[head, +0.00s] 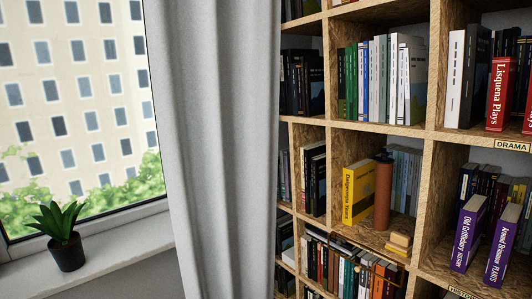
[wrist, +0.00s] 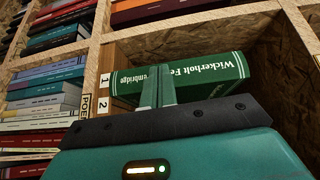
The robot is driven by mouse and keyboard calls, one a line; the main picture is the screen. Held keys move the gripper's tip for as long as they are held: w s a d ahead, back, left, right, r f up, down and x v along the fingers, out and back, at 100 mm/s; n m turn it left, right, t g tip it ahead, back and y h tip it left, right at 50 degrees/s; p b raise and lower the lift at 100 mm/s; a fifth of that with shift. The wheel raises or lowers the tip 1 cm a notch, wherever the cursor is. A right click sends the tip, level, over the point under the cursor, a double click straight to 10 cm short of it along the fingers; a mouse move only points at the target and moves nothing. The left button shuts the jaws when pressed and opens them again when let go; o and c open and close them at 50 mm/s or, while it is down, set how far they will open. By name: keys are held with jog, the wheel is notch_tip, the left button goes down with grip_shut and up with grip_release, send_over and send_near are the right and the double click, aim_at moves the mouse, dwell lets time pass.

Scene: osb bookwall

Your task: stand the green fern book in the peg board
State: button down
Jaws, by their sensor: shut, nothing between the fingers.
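The green fern book (wrist: 215,76) shows in the wrist view, its spine lettered "Wickerholt Fe…" in white. Its left end in the picture meets a brown wooden board (wrist: 122,73) with number labels 1 and 2, apparently the peg board. The pegs are hidden, so how the book is seated cannot be told. My gripper (wrist: 157,76) is shut and empty, its two fingers side by side in front of the spine. Whether they touch it cannot be told. The head view shows neither the gripper, the green book nor the board.
The wrist view is rolled sideways. Rows of books (wrist: 45,97) fill the neighbouring compartments, and a wooden shelf wall (wrist: 306,30) stands at right. In the head view, the bookwall (head: 428,190) holds a yellow book (head: 357,190) beside a brown bottle (head: 383,195); a curtain (head: 225,150) hangs left.

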jog(key=shift+w+d, duration=1.1)
jog(key=shift+d, duration=0.35)
jog(key=shift+w+d, duration=1.1)
jog(key=shift+d, duration=0.3)
dwell(1.2)
jog(key=shift+a, duration=0.1)
jog(key=s+a, duration=0.5)
jog(key=a, duration=0.2)
jog(key=shift+s+a, duration=0.2)
jog(key=shift+s, duration=0.2)
dwell(0.3)
